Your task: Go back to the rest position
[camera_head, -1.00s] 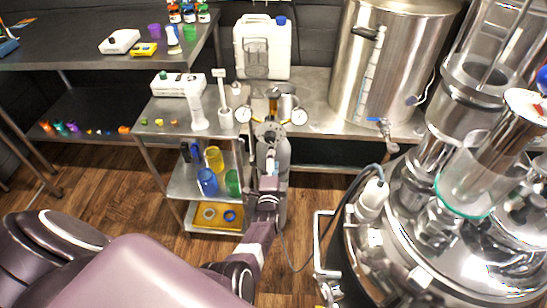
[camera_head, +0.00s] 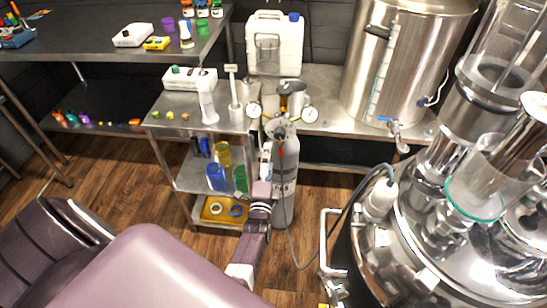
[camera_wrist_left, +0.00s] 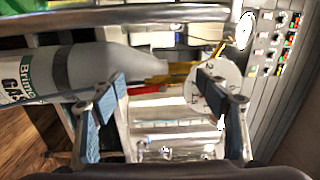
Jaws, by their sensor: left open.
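My left arm comes in at the bottom of the head view and reaches up to the left side of the grey gas cylinder (camera_head: 284,180). My left gripper (camera_head: 266,158) is small there and its fingertips are hard to make out. In the left wrist view the left gripper (camera_wrist_left: 165,110) has its two blue-padded fingers apart, with nothing held between them. A round white gauge (camera_wrist_left: 222,82) shows behind the right finger. My right gripper is not in view.
A steel cart (camera_head: 183,183) with cups and a yellow tray (camera_head: 217,211) stands left of the cylinder. A white canister (camera_head: 275,45) and a steel kettle (camera_head: 400,60) stand behind. A large steel vessel (camera_head: 440,245) with a hose fills the right. Wooden floor is open between.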

